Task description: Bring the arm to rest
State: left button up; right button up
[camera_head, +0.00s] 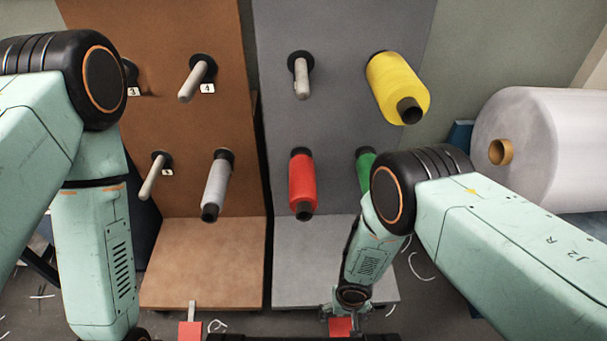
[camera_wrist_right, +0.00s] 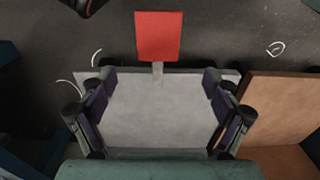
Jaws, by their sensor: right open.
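My right arm comes in from the right in the head view, bent downward. Its gripper (camera_head: 345,312) is low, over the front edge of the grey rack's base, and partly hidden by its own wrist. In the right wrist view the right gripper (camera_wrist_right: 160,92) has its fingers spread wide with nothing between them; the grey base (camera_wrist_right: 150,120) lies beyond them. My left arm is at the left of the head view, hanging down; its gripper is out of the picture.
A brown rack (camera_head: 190,100) and a grey rack (camera_head: 335,120) stand ahead. They carry a white spool (camera_head: 215,185), a red spool (camera_head: 302,180), a yellow spool (camera_head: 393,82) and a partly hidden green spool (camera_head: 364,162). A large white roll (camera_head: 550,130) lies right.

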pick_arm(q)
jog(key=shift+f+b, duration=0.4)
jog(key=shift+f, duration=0.2)
pick_arm(e)
jog(key=shift+r, duration=0.65)
